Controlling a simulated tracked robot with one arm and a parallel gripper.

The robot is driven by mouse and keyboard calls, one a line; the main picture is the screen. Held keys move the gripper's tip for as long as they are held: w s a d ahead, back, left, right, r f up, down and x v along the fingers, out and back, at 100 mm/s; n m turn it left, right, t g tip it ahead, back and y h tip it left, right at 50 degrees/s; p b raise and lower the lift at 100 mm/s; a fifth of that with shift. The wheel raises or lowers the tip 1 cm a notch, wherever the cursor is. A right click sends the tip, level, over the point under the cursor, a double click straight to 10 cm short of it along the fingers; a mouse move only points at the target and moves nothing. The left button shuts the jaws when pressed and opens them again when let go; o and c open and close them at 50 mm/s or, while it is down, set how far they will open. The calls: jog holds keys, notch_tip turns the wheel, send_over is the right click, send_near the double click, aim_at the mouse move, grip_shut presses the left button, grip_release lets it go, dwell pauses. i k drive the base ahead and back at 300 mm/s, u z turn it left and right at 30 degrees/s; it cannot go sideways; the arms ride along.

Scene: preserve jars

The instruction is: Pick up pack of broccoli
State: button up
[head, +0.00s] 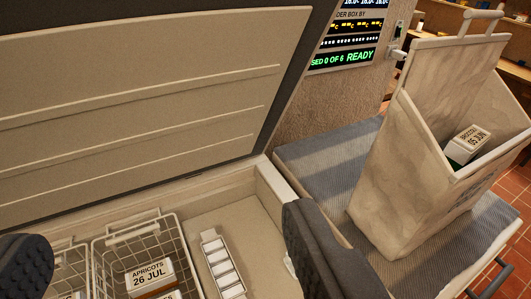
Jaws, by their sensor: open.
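The pack of broccoli (470,141) is a small box with a white label and a green side. Its label shows 05 JUN, and the small word above appears to read BROCCOLI. It rests tilted inside an open beige bag (405,160) at the right, its lower part hidden by the bag's front wall. My gripper (165,240) is open, with one dark finger at the lower left and the other at the lower middle. It is left of the bag and apart from the pack, over the open chest.
The chest's raised lid (130,85) fills the upper left. Inside stand wire baskets (137,238), one holding an APRICOTS 26 JUL pack (149,276), and a slotted white rack (223,265). The bag stands on a grey ribbed surface (320,165). A display (343,60) reads READY.

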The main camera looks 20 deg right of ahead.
aim_at(463, 148)
jog(key=k, duration=0.5)
jog(key=z, duration=2.3)
jog(key=k, duration=0.7)
jog(key=u, duration=0.95)
jog(key=i, duration=1)
jog(key=z, duration=0.35)
